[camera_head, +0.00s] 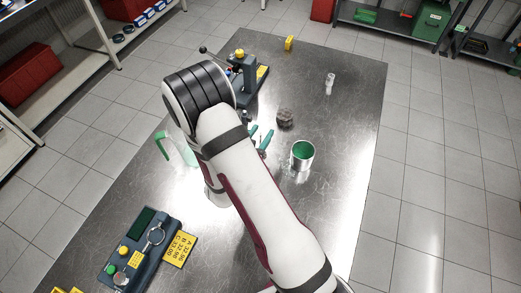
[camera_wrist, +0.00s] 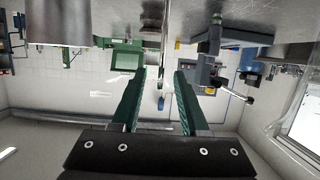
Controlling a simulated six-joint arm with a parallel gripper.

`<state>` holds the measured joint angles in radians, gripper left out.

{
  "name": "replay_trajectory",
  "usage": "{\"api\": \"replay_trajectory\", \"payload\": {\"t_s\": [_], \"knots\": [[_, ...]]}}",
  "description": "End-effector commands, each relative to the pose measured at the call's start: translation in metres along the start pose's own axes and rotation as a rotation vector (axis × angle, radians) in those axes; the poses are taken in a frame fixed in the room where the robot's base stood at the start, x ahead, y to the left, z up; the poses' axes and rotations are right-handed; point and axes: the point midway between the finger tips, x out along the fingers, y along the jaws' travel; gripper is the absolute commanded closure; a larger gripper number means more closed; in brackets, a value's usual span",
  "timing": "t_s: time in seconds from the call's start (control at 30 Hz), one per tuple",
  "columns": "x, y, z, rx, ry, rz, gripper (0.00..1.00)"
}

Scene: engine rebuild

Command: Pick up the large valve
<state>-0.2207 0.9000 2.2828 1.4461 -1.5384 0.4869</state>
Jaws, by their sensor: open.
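My gripper (camera_head: 261,135) is low over the metal table, mostly behind my arm in the head view. In the wrist view, my gripper (camera_wrist: 161,72) shows two green fingers apart with a gap between them. A slim, pale, upright rod-like thing (camera_wrist: 166,42) shows in line with that gap; it may be a valve stem, but I cannot tell its size or whether it lies between the fingers. No valve is clearly recognisable in the head view. A small pale upright thing (camera_head: 330,83) stands farther back on the table; I cannot tell what it is.
A metal cup with a green inside (camera_head: 302,157) stands close right of my gripper. A dark lumpy part (camera_head: 285,118) lies just behind it. A blue-grey fixture (camera_head: 243,78) stands at the back; a gauge station (camera_head: 140,255) is front left. The table's right side is clear.

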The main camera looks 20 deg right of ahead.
Motion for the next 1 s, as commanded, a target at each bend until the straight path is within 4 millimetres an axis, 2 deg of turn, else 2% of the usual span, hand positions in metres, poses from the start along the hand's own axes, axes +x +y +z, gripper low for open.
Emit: {"api": "replay_trajectory", "payload": {"t_s": [0.13,0.17,0.3,0.4,1.0], "knots": [[-0.0002,-0.0002,0.0001,0.000,0.000,0.000,0.56],[-0.0003,-0.0002,0.0001,0.000,0.000,0.000,0.60],[-0.0005,-0.0002,0.0000,0.000,0.000,0.000,0.85],[-0.0006,-0.0002,0.0000,0.000,0.000,0.000,1.00],[-0.0007,-0.0002,0.0000,0.001,0.000,0.000,1.00]]}}
